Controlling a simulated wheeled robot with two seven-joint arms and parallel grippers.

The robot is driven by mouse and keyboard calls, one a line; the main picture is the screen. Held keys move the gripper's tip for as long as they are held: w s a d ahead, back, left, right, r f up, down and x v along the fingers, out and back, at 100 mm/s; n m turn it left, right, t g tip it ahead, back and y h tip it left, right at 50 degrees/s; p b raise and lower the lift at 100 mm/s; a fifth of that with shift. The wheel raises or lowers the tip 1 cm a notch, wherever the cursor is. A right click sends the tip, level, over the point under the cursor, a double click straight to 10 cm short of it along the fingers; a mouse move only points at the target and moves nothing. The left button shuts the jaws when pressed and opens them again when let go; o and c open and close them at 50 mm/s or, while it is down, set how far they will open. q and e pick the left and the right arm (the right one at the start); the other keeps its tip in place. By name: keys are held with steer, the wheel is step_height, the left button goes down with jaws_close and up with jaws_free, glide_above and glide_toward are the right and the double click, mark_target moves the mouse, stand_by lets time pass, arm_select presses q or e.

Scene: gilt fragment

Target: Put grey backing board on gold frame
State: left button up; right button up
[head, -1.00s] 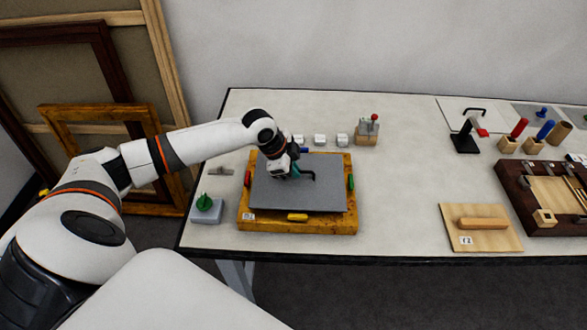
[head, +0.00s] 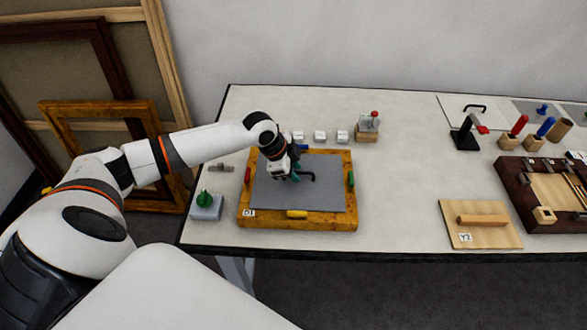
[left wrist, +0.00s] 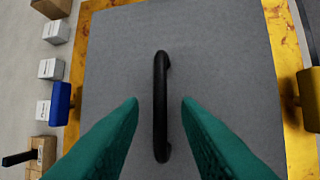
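The grey backing board (head: 320,192) lies flat inside the gold frame (head: 248,217) on the table, with gold rim showing around it. The board's black handle stands up near its middle and shows clearly in the left wrist view (left wrist: 161,105). My left gripper (head: 296,175) is over the board at the handle. Its teal fingers are open on either side of the handle, with a gap on both sides in the left wrist view (left wrist: 160,103). Red, green, yellow and blue tabs sit around the frame's rim. My right gripper is not in view.
A grey block with a green knob (head: 206,207) stands left of the frame. White cubes (head: 320,137) and a red-knobbed wooden block (head: 367,132) stand behind it. A wooden board with a handle (head: 455,215) lies right. Table between is clear.

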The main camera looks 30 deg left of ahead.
arm_select(q)
steer(key=shift+r, duration=0.4)
steer(key=b+v, duration=0.2)
steer(key=v, duration=0.9)
steer(key=shift+r, duration=0.4)
steer(key=shift+s+a, duration=0.1)
steer(key=shift+s, duration=0.05)
